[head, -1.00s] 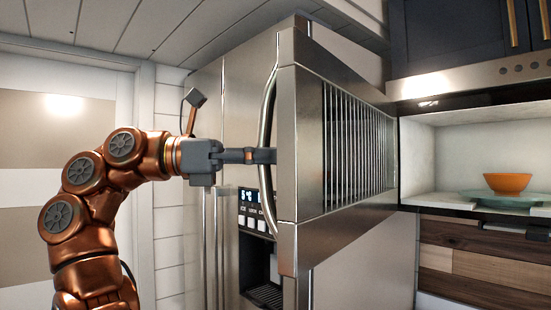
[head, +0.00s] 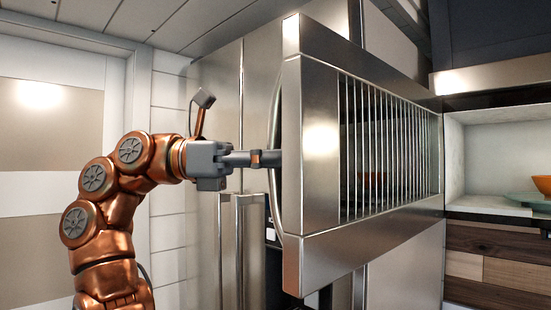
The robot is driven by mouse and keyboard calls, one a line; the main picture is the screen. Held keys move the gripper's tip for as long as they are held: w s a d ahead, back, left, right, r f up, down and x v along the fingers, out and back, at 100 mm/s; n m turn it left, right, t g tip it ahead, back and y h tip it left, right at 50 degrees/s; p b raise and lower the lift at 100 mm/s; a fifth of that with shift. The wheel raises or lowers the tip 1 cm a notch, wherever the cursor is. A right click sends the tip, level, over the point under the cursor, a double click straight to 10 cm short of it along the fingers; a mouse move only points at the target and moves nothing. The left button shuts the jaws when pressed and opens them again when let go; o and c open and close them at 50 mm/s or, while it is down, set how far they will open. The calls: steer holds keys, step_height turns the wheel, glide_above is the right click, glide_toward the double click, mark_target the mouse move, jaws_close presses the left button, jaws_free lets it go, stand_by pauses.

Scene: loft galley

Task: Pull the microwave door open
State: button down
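The microwave door (head: 320,140), steel with a barred window, is swung far out from the microwave on the right. Its curved handle (head: 277,205) is on the door's left edge, partly hidden by the door. My gripper (head: 268,158) reaches the handle from the left, its fingers level and seen side-on. The fingers appear closed around the handle; the door hides part of the grip. The microwave's pale cavity (head: 480,155) is open to view, with an orange bowl (head: 543,185) on a greenish plate (head: 525,199), both cut by the right edge.
A steel fridge (head: 215,120) stands behind the door and my gripper. Its upright handles (head: 239,250) are below my gripper. Dark cupboards (head: 490,35) hang above the microwave, and a wood-tiled wall (head: 490,255) is below it.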

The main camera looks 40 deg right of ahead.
steer(key=shift+r, duration=0.1)
steer(key=c, duration=1)
jaws_free()
steer(key=shift+a, duration=0.1)
